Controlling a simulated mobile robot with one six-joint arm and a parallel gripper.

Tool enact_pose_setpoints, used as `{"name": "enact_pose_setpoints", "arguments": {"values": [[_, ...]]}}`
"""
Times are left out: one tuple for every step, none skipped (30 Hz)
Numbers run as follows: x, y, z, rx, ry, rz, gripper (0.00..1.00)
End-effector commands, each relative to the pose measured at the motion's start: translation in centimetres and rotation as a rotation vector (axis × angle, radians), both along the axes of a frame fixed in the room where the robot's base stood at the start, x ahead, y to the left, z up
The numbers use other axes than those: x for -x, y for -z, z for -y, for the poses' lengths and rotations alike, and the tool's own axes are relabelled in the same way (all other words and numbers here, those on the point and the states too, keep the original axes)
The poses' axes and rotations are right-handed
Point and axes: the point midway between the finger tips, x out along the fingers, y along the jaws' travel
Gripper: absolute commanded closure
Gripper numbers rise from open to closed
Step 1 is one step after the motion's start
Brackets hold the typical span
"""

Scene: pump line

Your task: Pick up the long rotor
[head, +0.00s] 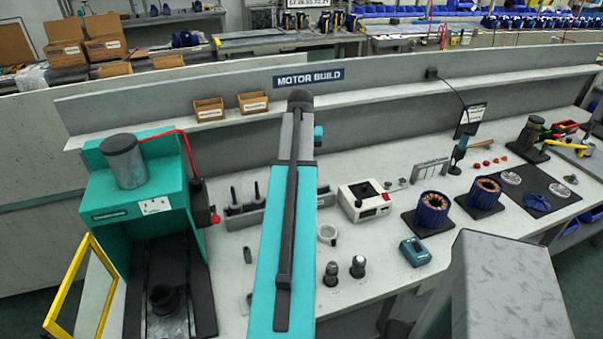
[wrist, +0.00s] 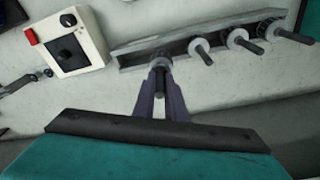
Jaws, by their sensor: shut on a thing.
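In the wrist view, my gripper (wrist: 161,84) is shut on a rotor (wrist: 159,61) at the left part of a grey rack (wrist: 135,50). The held rotor has a pale ring-like body and a dark shaft that shows between the fingers. It still appears to be at the rack; I cannot tell if it is lifted clear. Several other rotors, such as this one (wrist: 201,50), stand along the rack to the right. In the head view the rack (head: 246,221) is partly hidden behind my arm, which also hides my gripper. Two dark shafts stand up from its left part.
A white tester box (head: 364,202) stands right of the rack. A teal press (head: 130,190) with an open yellow guard stands at left. Blue stators (head: 433,210), a teal meter (head: 415,251), a ring (head: 327,234) and two small dark parts (head: 357,267) are on the bench.

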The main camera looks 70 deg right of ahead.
Motion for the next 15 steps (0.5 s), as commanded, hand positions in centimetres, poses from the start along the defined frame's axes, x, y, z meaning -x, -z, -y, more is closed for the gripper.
{"name": "enact_pose_setpoints", "arguments": {"values": [[0.0, -0.6, 0.1, 0.004, 0.0, 0.001, 1.0], [0.0, -1.0, 0.1, 0.003, 0.0, 0.001, 1.0], [-0.1, -1.5, 0.1, 0.003, 0.0, 0.001, 1.0], [-0.1, -1.8, 0.1, 0.004, 0.0, 0.001, 1.0], [-0.1, -2.2, 0.1, 0.003, 0.0, 0.001, 1.0], [-0.1, -2.6, 0.1, 0.003, 0.0, 0.001, 1.0], [0.0, -2.9, 0.1, 0.003, 0.0, 0.001, 1.0], [-0.1, -3.2, 0.1, 0.003, 0.0, 0.001, 1.0], [-0.1, -3.6, 0.1, 0.003, 0.0, 0.001, 1.0], [-0.1, -3.9, 0.1, 0.003, 0.0, 0.001, 1.0], [-0.1, -4.1, 0.1, 0.002, 0.0, 0.001, 1.0], [-0.1, -4.4, 0.1, 0.002, 0.0, 0.001, 1.0], [-0.1, -4.6, 0.1, 0.002, 0.0, 0.001, 1.0], [-0.1, -4.8, 0.1, 0.002, -0.001, 0.0, 1.0], [-0.1, -4.9, 0.1, 0.002, -0.001, 0.0, 1.0]]}}
